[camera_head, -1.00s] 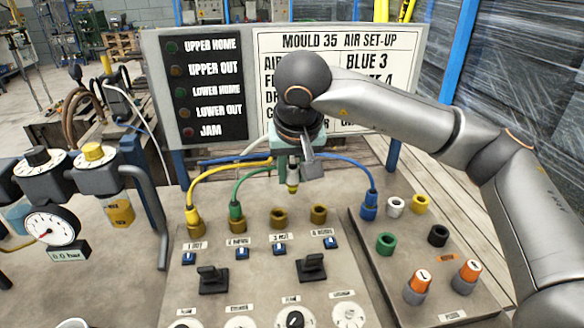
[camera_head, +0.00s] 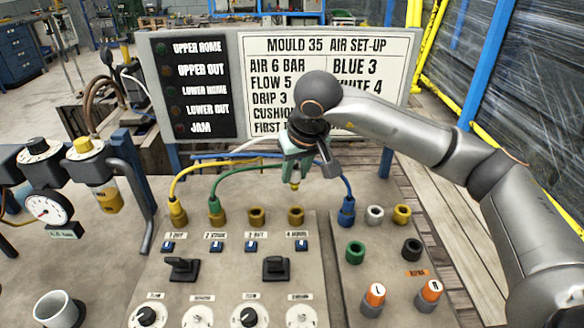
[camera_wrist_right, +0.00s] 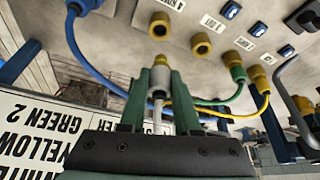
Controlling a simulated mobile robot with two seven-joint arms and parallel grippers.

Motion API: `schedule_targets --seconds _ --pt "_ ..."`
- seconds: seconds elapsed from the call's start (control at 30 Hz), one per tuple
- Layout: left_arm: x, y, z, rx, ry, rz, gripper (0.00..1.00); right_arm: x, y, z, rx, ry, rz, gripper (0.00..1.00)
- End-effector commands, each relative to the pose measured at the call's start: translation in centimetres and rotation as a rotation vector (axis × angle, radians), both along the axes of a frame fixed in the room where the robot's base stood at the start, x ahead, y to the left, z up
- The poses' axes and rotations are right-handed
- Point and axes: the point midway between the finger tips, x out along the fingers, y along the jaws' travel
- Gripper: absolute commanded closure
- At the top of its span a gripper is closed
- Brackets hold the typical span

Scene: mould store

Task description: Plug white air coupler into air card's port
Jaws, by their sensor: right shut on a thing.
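My right gripper (camera_head: 295,170) is shut on the white air coupler (camera_wrist_right: 159,78), whose brass-coloured nose points at the panel. The coupler hangs a little above the fourth, rightmost brass port (camera_head: 296,214) of the row, apart from it. In the wrist view this port (camera_wrist_right: 160,25) lies straight ahead of the nose. The third brass port (camera_head: 256,215) is empty. The air set-up card (camera_head: 345,55) reads "BLUE 3" and, partly behind my arm, what looks like "WHITE 4". My left gripper is out of view.
The yellow coupler (camera_head: 178,212) and green coupler (camera_head: 216,210) sit in the first two ports. The blue coupler (camera_head: 347,212) sits on the right-hand block beside several coloured rings. Their hoses arch behind the row. Switches and knobs fill the panel in front.

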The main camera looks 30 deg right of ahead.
Motion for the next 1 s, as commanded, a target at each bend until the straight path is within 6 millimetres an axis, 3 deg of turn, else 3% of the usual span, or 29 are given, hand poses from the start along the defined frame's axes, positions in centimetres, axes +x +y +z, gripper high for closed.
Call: schedule_targets --seconds 0.43,0.7,1.0 --pt "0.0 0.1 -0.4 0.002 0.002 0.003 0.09 0.2 -0.3 -1.0 0.001 -0.001 0.019 1.0" --pt "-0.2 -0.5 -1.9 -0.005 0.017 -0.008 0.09 0.2 -0.3 -3.3 0.0 -0.001 0.017 1.0" --pt "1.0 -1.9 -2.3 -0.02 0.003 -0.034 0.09 0.2 -0.3 -5.8 0.001 -0.002 0.019 1.0"
